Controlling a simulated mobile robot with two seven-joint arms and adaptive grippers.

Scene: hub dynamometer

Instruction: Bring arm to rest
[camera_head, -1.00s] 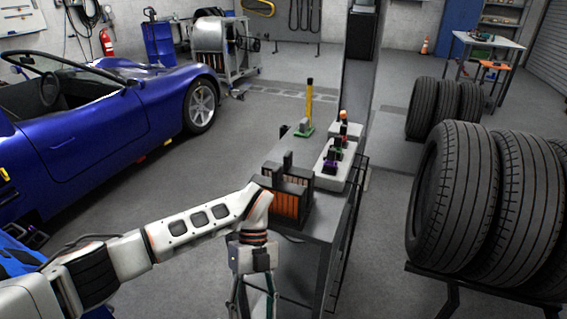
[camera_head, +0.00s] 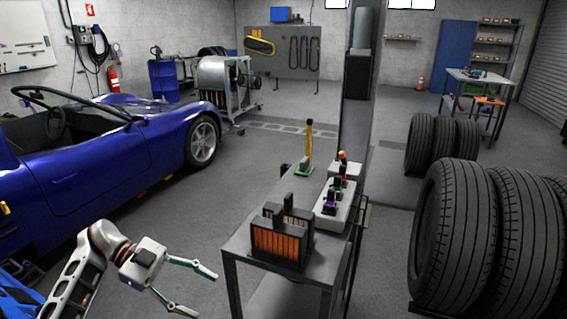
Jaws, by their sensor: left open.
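My left arm comes in at the lower left and is bent at the elbow. Its gripper (camera_head: 197,291) is open and empty, with its two thin fingers spread apart and pointing right. It hangs in free air to the left of the grey workbench (camera_head: 233,248) and touches nothing that I can see. My right gripper is not in view.
On the bench stand an orange-fronted box (camera_head: 278,243), a grey tray with small coloured parts (camera_head: 333,217) and a yellow upright tool (camera_head: 308,147). A blue car (camera_head: 100,150) is at the left. Large tyres (camera_head: 452,235) stand at the right. The floor between car and bench is clear.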

